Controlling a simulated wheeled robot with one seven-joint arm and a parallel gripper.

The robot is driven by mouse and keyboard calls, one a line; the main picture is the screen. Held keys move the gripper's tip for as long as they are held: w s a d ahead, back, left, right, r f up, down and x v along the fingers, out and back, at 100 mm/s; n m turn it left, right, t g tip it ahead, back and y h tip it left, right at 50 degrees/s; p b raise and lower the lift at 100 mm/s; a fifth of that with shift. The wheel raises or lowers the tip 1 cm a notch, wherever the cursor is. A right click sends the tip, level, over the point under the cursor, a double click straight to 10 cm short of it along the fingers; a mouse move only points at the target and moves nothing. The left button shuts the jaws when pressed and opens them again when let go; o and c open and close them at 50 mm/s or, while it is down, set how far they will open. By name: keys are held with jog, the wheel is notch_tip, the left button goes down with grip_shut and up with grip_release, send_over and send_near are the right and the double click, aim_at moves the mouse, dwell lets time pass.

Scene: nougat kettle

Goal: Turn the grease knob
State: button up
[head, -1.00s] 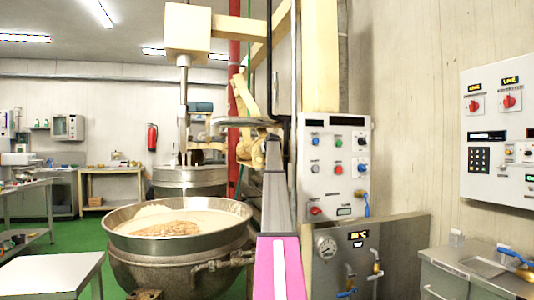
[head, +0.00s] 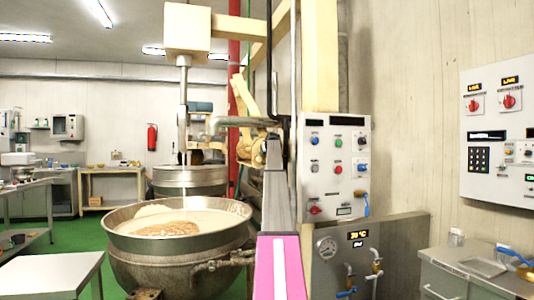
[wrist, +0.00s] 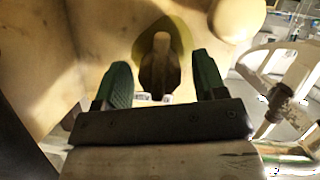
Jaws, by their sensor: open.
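In the wrist view, a brownish knob (wrist: 160,68) stands out from a round yellow patch on a cream machine housing. I take it to be the grease knob. My gripper (wrist: 163,82) is open, with one green-padded finger to the left of the knob and one to the right. Gaps show between the knob and both fingers, and I see no contact. The knob's lower end is partly hidden by the gripper body. In the head view, my pink and grey arm reaches toward the cream machine, and I cannot make out the fingers or the knob there.
A white spoked handwheel (wrist: 285,85) is close on the right in the wrist view. In the head view, a large kettle (head: 180,255) of pale mix stands left of my arm. A control panel (head: 334,165) and a steel backsplash (head: 400,255) are on the right.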

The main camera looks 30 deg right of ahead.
jog(key=v, duration=0.9)
jog(key=shift+s, duration=0.3)
jog(key=shift+a, duration=0.1)
jog(key=s+a+f+g+y, duration=0.1)
jog(key=s+a+f+g, duration=0.15)
jog(key=a+f, duration=1.1)
jog(key=s+a+f+g+y, duration=0.15)
jog(key=s+a+f, duration=0.25)
jog(key=a+f, duration=0.95)
jog(key=s+a+f+g+y, duration=0.1)
jog(key=s+a+f, duration=0.4)
jog(key=f, duration=1.5)
jog(key=s+a+f+g+y, duration=0.1)
jog(key=s+a+f+g, duration=0.3)
jog(key=s+a+f, duration=1.1)
jog(key=s+a+f+g, duration=0.2)
jog(key=s+a+f, duration=0.4)
jog(key=s, duration=0.5)
jog(key=s+a+f+g, duration=0.1)
jog(key=s+a+f, duration=0.6)
jog(key=s, duration=0.5)
jog(key=shift+a+f+n+g, duration=0.25)
jog(key=shift+a+n+g, duration=0.15)
jog(key=shift+a, duration=0.7)
